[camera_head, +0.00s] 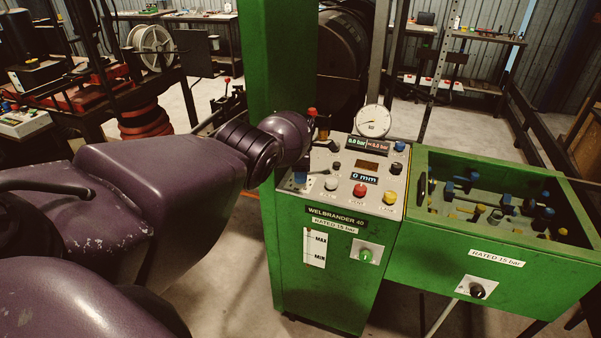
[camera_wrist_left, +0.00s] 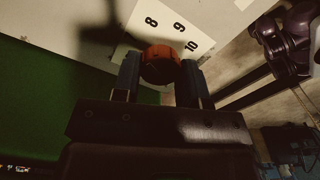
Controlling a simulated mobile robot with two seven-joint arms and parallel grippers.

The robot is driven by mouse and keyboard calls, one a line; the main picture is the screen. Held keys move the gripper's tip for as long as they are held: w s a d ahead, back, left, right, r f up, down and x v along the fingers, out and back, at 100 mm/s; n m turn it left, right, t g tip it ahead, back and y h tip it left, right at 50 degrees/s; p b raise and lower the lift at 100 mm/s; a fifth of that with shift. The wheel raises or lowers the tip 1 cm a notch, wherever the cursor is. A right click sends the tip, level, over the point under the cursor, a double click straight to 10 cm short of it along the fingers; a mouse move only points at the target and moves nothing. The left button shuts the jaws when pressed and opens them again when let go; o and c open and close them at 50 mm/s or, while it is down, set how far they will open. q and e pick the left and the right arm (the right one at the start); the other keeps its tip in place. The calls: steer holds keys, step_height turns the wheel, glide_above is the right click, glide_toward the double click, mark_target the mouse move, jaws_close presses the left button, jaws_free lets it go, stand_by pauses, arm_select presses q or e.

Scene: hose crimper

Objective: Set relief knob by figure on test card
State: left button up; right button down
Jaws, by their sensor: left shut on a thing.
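In the left wrist view my left gripper (camera_wrist_left: 160,68) has its two fingers on either side of a round orange-red knob (camera_wrist_left: 158,62) and is shut on it. Beside the knob is a white scale plate (camera_wrist_left: 150,20) with the printed figures 8, 9 and 10. The knob's pointer mark cannot be made out. In the head view my left arm reaches the back left of the green machine's control panel (camera_head: 345,205), and its wrist hides most of the gripper. No test card can be identified for certain. My right gripper is not seen.
A round pressure gauge (camera_head: 373,122) stands at the panel's back, above a lit bar display (camera_head: 380,148). Several coloured buttons and knobs sit close by. A green open bin (camera_head: 480,236) with loose parts adjoins on the right, labelled RATED 15 bar.

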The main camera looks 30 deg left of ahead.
arm_select(q)
steer(key=shift+n, duration=2.2)
steer(key=o, duration=0.9)
